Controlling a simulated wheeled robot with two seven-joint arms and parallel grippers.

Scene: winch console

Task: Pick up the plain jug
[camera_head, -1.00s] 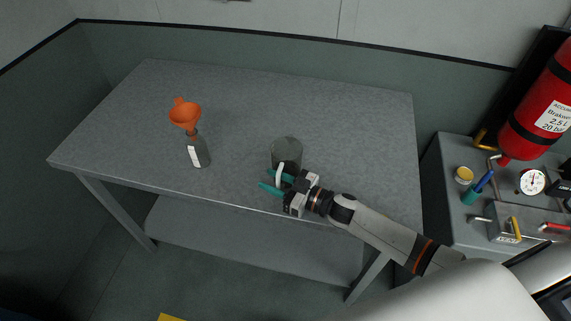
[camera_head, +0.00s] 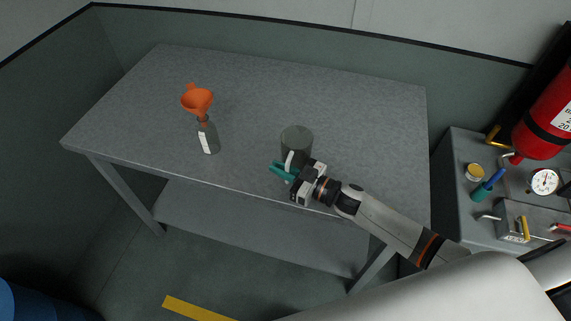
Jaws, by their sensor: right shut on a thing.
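The plain jug (camera_head: 297,139) is a dark grey cylinder with a pale handle (camera_head: 289,160) facing the table's front edge. It looks upright, near the front right of the grey table (camera_head: 250,90). My right gripper (camera_head: 283,172) has teal fingertips and is shut on the jug at its handle. The fingers and wrist hide part of the jug's lower side, so I cannot tell whether its base touches the table. My left gripper is not in view.
A grey bottle (camera_head: 208,138) with a white label stands left on the table, an orange funnel (camera_head: 197,101) in its top. The table's back is clear.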

